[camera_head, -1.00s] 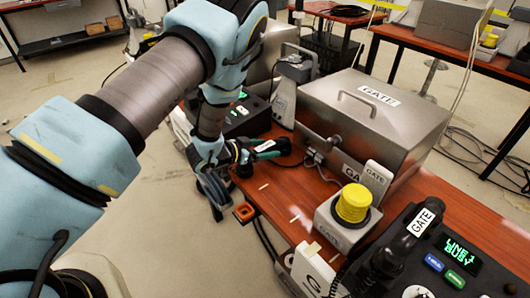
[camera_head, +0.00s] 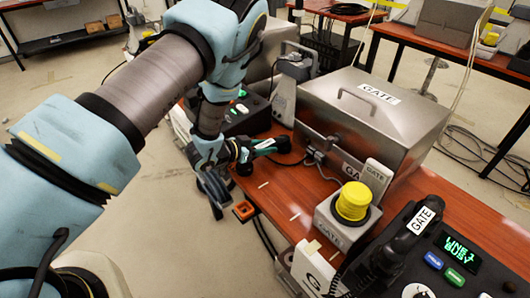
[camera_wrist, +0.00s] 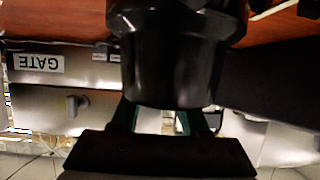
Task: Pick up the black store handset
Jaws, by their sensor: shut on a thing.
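A black handset part (camera_wrist: 180,60), thick and rounded, fills the upper middle of the wrist view, very close to the camera. My gripper (camera_wrist: 165,120) is shut on it; the two fingers show just below, with the palm under them. In the head view my gripper (camera_head: 240,152) is over the table's front left edge, where my arm hides much of the held handset. A dark phone base (camera_head: 242,112) with a green light stands just behind the gripper.
A metal case (camera_head: 375,115) marked GATE stands on the red-brown table (camera_head: 450,200). In front are a yellow button (camera_head: 353,202) on a grey box and another phone with a black handset (camera_head: 405,240) labelled GATE. Open floor (camera_head: 165,215) lies left of the table.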

